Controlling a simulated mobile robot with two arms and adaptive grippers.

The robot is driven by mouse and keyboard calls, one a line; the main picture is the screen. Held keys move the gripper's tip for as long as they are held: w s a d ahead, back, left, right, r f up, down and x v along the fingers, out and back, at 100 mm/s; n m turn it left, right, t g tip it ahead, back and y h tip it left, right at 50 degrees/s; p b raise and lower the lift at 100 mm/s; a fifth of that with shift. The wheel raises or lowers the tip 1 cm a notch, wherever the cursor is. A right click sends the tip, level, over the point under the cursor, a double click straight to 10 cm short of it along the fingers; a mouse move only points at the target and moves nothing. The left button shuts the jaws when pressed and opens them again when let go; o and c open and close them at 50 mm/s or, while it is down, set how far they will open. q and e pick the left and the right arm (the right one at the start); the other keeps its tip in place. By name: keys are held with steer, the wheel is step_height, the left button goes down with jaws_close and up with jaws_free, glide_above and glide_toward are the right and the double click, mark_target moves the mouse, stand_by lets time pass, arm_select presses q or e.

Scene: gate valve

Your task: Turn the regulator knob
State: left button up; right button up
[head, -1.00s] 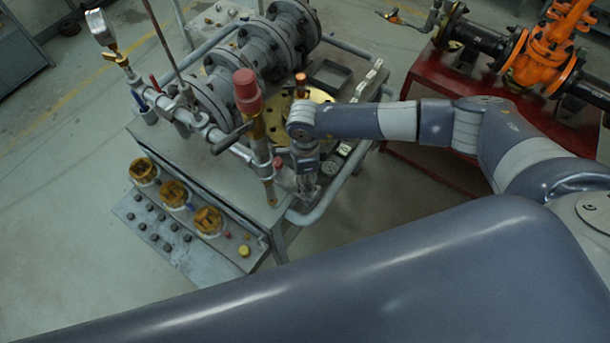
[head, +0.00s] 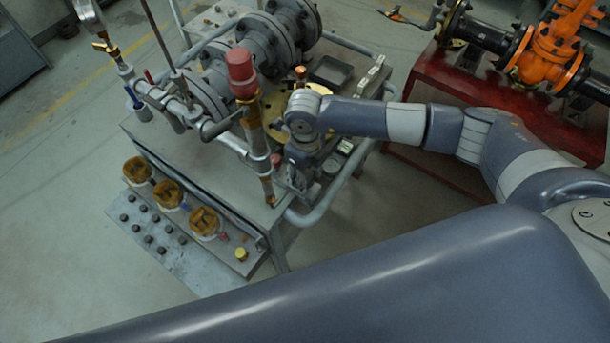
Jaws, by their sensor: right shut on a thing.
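A red cylindrical knob (head: 241,72) tops an upright brass-coloured pipe on the rig. A smaller red knob (head: 277,160) sits lower, beside that pipe. My right gripper (head: 293,184) points down at the rig's near right corner, just right of the small red knob and below the tall one. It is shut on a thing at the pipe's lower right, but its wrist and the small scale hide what. Which part is the regulator knob is not clear. My left gripper is not in view.
Grey flanged pipes (head: 270,42) and a dark tray (head: 329,72) are on the rig table. A rail (head: 318,212) runs around its near corner. Several brass-coloured round fittings (head: 204,222) line the front. A red stand (head: 428,110) with an orange valve (head: 552,55) stands right.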

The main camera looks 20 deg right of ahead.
steer(key=m+b, duration=0.2)
steer(key=m, duration=0.3)
steer(key=shift+m, duration=0.3)
steer(key=m+b, duration=0.1)
steer(key=m, duration=0.9)
steer(key=shift+m, duration=0.4)
steer(key=m, duration=0.4)
steer(key=shift+r+m, duration=0.1)
steer(key=shift+m, duration=0.2)
steer(key=m+p, duration=0.1)
steer(key=m, duration=0.2)
steer(key=shift+m, duration=0.3)
steer(key=m+p, duration=0.1)
steer(key=m, duration=0.2)
steer(key=shift+m, duration=0.3)
steer(key=m+p, duration=0.2)
steer(key=m, duration=0.1)
steer(key=shift+r, duration=0.1)
steer(key=shift+m+p, duration=0.75)
steer(key=shift+m, duration=0.05)
steer(key=shift+w, duration=0.1)
